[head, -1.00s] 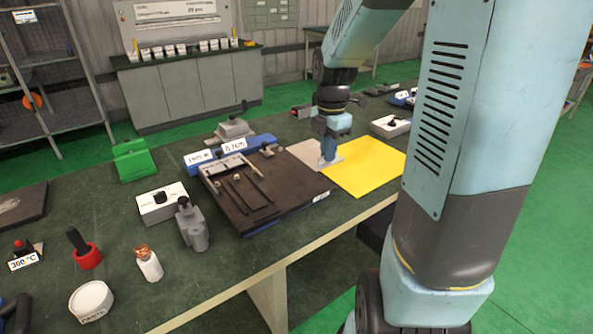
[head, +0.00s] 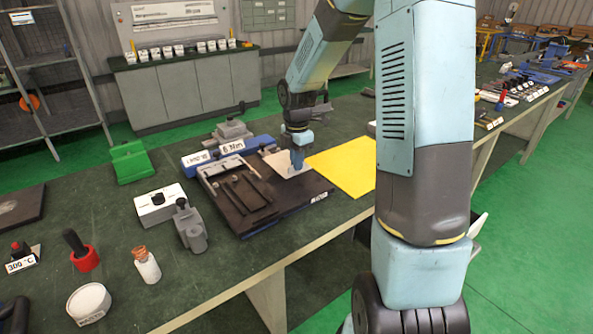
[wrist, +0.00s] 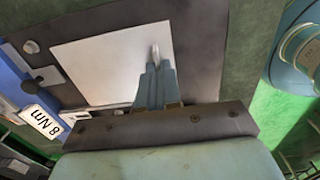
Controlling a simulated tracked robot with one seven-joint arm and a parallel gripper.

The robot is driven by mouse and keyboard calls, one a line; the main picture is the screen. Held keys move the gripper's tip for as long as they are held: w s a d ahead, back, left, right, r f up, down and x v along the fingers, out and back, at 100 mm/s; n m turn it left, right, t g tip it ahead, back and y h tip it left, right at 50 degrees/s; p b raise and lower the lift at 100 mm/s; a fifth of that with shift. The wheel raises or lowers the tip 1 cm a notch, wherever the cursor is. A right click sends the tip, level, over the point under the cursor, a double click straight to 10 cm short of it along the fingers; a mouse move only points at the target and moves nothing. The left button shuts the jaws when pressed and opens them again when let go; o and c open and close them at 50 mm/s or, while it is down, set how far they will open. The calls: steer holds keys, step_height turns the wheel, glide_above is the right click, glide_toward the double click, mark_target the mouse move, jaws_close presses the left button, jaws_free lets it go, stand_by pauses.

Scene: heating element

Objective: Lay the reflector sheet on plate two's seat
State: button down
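The reflector sheet (head: 272,158), pale grey and thin, is over the right part of the dark plate fixture (head: 268,205). In the wrist view the sheet (wrist: 100,65) appears as a white rectangle with dark plate (wrist: 205,40) around it. My gripper (head: 297,167) points down at the sheet's right part and appears shut on it; its fingers (wrist: 155,55) meet at a small bright piece near the sheet's right edge. I cannot tell whether the sheet touches the plate or hovers just above. No marking shows which seat is plate two's.
Dark bars (head: 245,192) lie on the plate's left part. A yellow sheet (head: 345,165) lies to the right. A grey clamp (head: 190,228) and white switch box (head: 160,203) stand to the left.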

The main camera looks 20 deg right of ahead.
steer(key=shift+w+f, duration=0.15)
steer(key=shift+f, duration=0.1)
steer(key=shift+w+f, duration=0.15)
steer(key=shift+f, duration=1.4)
steer(key=shift+f, duration=0.1)
steer(key=c, duration=1.3)
jaws_free()
steer(key=shift+c, duration=0.2)
